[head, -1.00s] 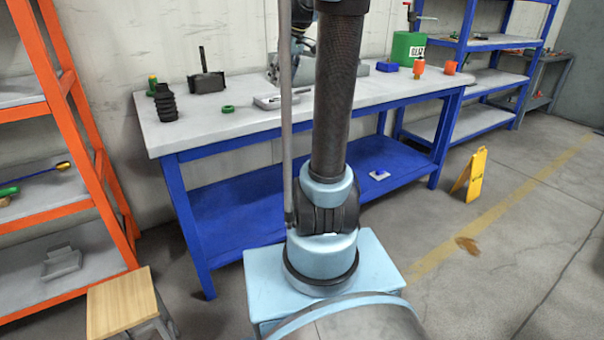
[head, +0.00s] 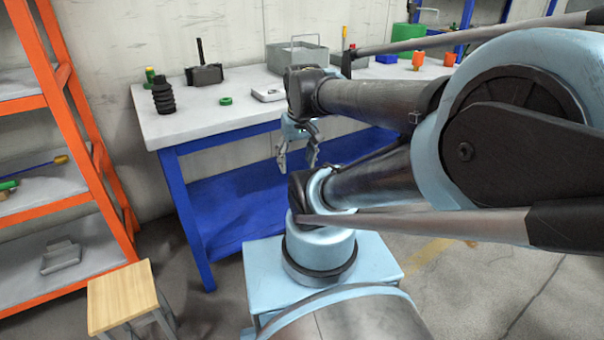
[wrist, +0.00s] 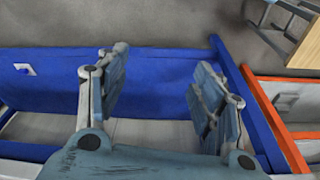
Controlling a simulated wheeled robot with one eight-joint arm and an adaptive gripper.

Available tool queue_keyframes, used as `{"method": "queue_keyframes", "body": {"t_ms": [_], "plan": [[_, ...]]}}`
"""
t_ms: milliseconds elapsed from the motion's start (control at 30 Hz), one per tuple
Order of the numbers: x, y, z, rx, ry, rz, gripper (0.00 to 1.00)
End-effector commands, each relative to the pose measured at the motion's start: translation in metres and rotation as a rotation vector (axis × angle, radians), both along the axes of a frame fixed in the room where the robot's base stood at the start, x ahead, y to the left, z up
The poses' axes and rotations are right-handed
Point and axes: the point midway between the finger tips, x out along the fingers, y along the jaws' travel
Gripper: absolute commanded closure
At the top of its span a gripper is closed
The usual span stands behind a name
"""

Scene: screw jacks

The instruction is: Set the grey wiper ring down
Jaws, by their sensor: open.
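My gripper (head: 298,162) is open, its fingers pointing down in front of the workbench's front edge. In the wrist view the two fingers of my gripper (wrist: 160,68) stand wide apart with nothing between them. I cannot make out a grey wiper ring in either view. A small pale square piece (wrist: 25,69) lies on the workbench's blue lower shelf (wrist: 150,75), left in the wrist view. My arm hides part of the bench in the head view.
The workbench top (head: 200,121) holds a black bellows (head: 164,95), a green ring (head: 225,101), a black block with a handle (head: 204,74), a pale flat part (head: 267,95) and a grey bin (head: 297,57). An orange rack (head: 90,135) and wooden stool (head: 123,296) stand left.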

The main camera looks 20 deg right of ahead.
Motion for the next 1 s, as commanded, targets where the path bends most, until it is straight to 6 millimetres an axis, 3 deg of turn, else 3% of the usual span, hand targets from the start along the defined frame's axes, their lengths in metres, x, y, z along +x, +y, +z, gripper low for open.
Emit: {"method": "queue_keyframes", "body": {"t_ms": [100,233,767,1000], "plan": [[-0.018,-0.005,-0.021,-0.008,0.002,-0.042,0.39],[-0.027,-0.013,-0.032,-0.012,0.001,-0.072,0.39],[-0.028,-0.012,-0.033,-0.013,0.001,-0.075,0.39],[-0.019,-0.012,-0.038,-0.013,0.013,-0.075,0.39]]}}
